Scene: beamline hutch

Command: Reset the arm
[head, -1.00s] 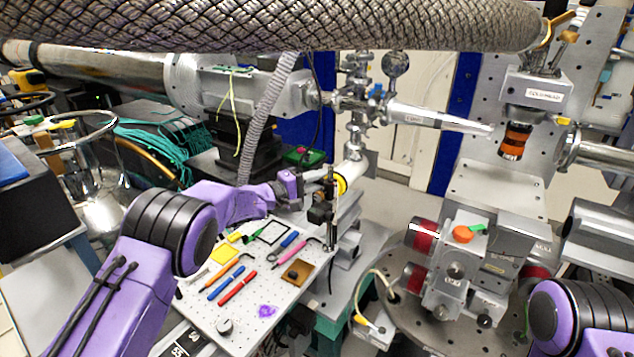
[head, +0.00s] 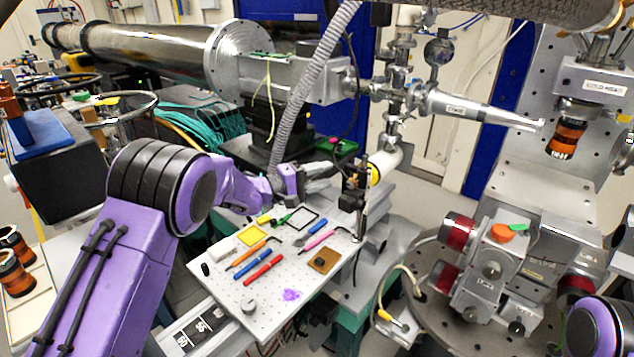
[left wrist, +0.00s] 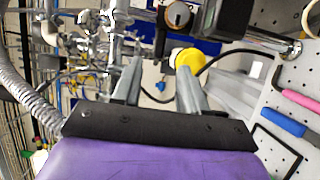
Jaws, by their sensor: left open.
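My left arm (head: 150,230) is purple with black joint rings and reaches in from the left in the head view. My left gripper (head: 328,180) is over the far edge of the perforated white board (head: 215,292). In the left wrist view its two grey fingers (left wrist: 158,85) stand apart with nothing between them. A yellow round part (left wrist: 188,60) shows just beyond the fingertips there. Part of my right arm (head: 600,328) shows at the bottom right of the head view; its gripper is outside the picture.
The board carries pens, a yellow square (head: 250,235), a brown plate (head: 324,261) and a purple piece (head: 291,295). A post with a black block (head: 352,198) stands close to my left gripper. A ribbed hose (head: 305,85) hangs behind. A metal stage (head: 490,265) stands right.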

